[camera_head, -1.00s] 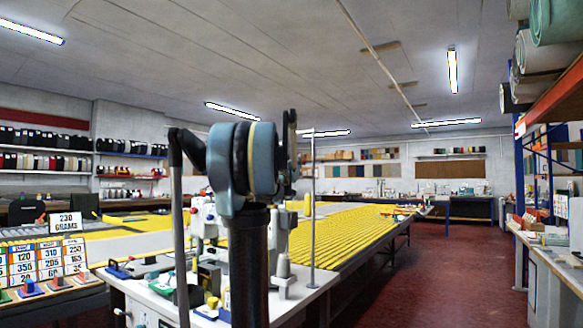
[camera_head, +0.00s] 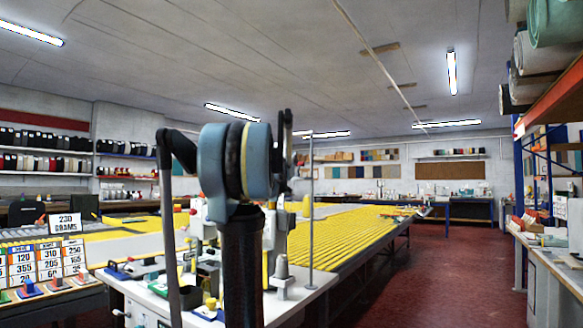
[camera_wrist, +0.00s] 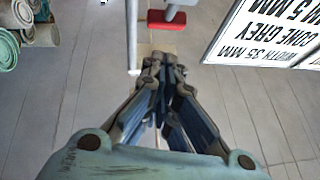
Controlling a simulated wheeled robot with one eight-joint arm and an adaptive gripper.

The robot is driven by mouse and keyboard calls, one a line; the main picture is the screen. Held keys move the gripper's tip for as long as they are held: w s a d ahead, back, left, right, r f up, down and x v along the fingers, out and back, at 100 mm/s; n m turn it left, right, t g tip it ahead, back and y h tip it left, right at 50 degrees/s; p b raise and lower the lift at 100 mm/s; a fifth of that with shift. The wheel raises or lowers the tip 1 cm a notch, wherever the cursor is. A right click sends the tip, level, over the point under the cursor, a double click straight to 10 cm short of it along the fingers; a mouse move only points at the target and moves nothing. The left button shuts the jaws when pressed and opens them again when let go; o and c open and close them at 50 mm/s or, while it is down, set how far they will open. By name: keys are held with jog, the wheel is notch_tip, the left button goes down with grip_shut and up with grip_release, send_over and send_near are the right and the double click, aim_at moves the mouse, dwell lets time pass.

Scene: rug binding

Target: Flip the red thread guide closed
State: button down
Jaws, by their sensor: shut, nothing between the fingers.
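A red block (camera_wrist: 166,20), which may be the red thread guide, shows at the top of the wrist view beside a pale upright rod (camera_wrist: 132,35). A grey piece adjoins it. I cannot tell whether it is open or closed. My gripper (camera_wrist: 163,62) is shut and empty. Its fingertips appear just below the red block in the picture, with a gap between them. In the head view, the white machine (camera_head: 200,215) stands on the bench, partly hidden behind my arm, and the guide cannot be made out there.
An upside-down printed sign (camera_wrist: 270,35) is at the wrist view's upper right. In the head view, small tools crowd the white bench (camera_head: 142,290). A thin metal pole (camera_head: 311,220) stands at its right. The red floor (camera_head: 430,275) is clear at right.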

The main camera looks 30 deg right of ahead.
jog(key=s+a+f, duration=0.2)
jog(key=s+a, duration=0.4)
jog(key=a, duration=0.2)
jog(key=shift+s+f, duration=0.15)
jog(key=shift+s, duration=0.15)
jog(key=s+a+f+n+y, duration=0.1)
jog(key=a+f+n+y, duration=0.4)
jog(key=a+f+y, duration=0.65)
jog(key=s+a+f+n+y, duration=0.1)
jog(key=a+f+n+y, duration=0.5)
jog(key=a+f, duration=0.95)
jog(key=s+a+f+g+y, duration=0.1)
jog(key=s+f+g, duration=0.2)
jog(key=s+f, duration=0.45)
jog(key=s+a+f+g+y, duration=0.1)
jog(key=s+f+g, duration=0.25)
jog(key=f, duration=0.75)
jog(key=s+f+g+h, duration=0.1)
jog(key=s+f+g, duration=0.5)
jog(key=s+f, duration=0.7)
jog(key=s, duration=0.4)
jog(key=shift+s+d+f, duration=0.2)
jog(key=shift+d, duration=0.1)
